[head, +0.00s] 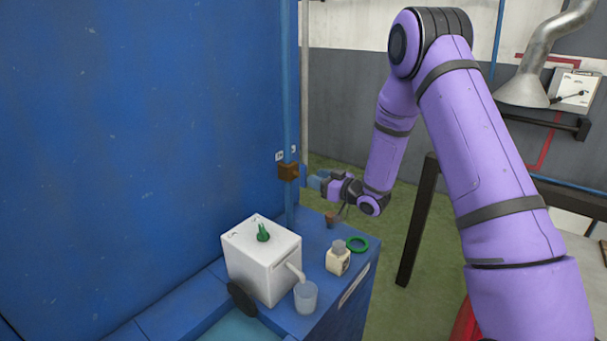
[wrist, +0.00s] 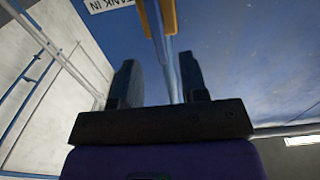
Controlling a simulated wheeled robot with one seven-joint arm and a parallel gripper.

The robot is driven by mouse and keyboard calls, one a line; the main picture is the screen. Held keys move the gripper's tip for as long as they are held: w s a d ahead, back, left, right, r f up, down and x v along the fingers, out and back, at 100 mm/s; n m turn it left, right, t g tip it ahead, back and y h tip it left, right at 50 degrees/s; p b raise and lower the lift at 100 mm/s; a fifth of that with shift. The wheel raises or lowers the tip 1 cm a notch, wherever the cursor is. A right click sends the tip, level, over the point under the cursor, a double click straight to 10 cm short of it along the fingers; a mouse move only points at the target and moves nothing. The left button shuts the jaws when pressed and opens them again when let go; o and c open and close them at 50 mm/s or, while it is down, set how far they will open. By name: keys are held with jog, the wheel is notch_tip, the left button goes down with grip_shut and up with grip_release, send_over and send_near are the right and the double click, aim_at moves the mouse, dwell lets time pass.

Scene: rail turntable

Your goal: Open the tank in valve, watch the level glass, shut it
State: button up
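A brown valve body (head: 288,171) sits on a vertical blue pipe (head: 289,90) against the big blue wall, with small white labels beside it. In the wrist view a plate reading "TANK IN" (wrist: 108,4) is at the top edge, next to an orange-brown part (wrist: 168,18), apparently the same valve, cut off by the frame. My gripper (head: 313,181) is just right of the valve in the head view. In the wrist view my gripper (wrist: 160,82) is open, with the pipe showing between and beyond its fingers; contact cannot be told. I cannot make out a level glass.
Below on the blue bench are a white box (head: 262,270) with a green knob (head: 263,232) and spout, a clear cup (head: 305,297), a small bottle (head: 338,260) and a green ring (head: 357,244). A dark post (head: 418,220) stands right of the bench; green floor lies beyond.

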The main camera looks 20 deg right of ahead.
aim_at(306, 174)
jog(key=shift+x, duration=2.95)
